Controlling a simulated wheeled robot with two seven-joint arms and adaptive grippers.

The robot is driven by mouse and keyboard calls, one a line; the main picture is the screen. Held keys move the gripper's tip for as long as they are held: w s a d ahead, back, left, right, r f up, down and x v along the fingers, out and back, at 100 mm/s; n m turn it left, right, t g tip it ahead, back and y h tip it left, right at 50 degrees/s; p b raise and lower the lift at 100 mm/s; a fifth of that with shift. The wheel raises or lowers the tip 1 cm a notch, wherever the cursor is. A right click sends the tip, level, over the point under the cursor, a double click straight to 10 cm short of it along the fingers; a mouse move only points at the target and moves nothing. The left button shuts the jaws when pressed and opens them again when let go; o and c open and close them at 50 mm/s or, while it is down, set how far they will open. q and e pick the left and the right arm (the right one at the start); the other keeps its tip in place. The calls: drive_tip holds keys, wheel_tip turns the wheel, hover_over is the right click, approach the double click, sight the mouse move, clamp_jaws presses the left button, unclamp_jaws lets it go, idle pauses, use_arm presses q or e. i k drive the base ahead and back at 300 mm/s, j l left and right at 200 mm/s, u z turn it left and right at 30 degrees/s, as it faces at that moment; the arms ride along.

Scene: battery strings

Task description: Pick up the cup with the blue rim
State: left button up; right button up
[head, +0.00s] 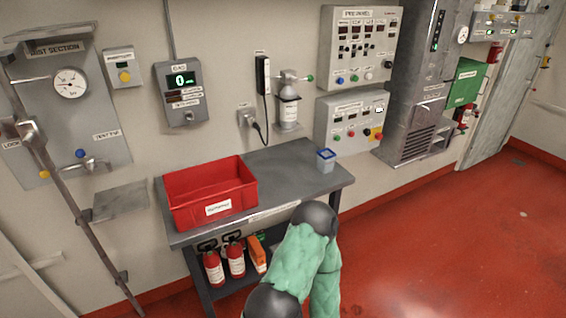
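The cup with the blue rim (325,161) stands upright near the right back corner of the grey table (285,165). Its body looks pale and its rim is blue. A green-covered arm of mine with dark rounded joints rises from the bottom of the head view, in front of the table and below the cup. I cannot tell which arm it is. Neither gripper shows in this view. Nothing is seen touching the cup.
A red crate (210,213) takes up the left part of the table. The tabletop between crate and cup is bare. Red extinguishers (214,268) stand on the lower shelf. Wall panels and a charger (262,76) hang behind. Open red floor (450,230) lies to the right.

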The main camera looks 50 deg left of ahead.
sight(326, 162)
drive_tip(key=u, duration=1.4)
drive_tip(key=i+l+u, duration=0.15)
drive_tip(key=u, duration=0.25)
drive_tip(key=i+l+u, duration=0.15)
drive_tip(key=l+u, duration=0.15)
drive_tip(key=u, duration=0.15)
drive_tip(key=i+l+u, duration=0.1)
drive_tip(key=l+u, duration=0.15)
drive_tip(key=u, duration=0.15)
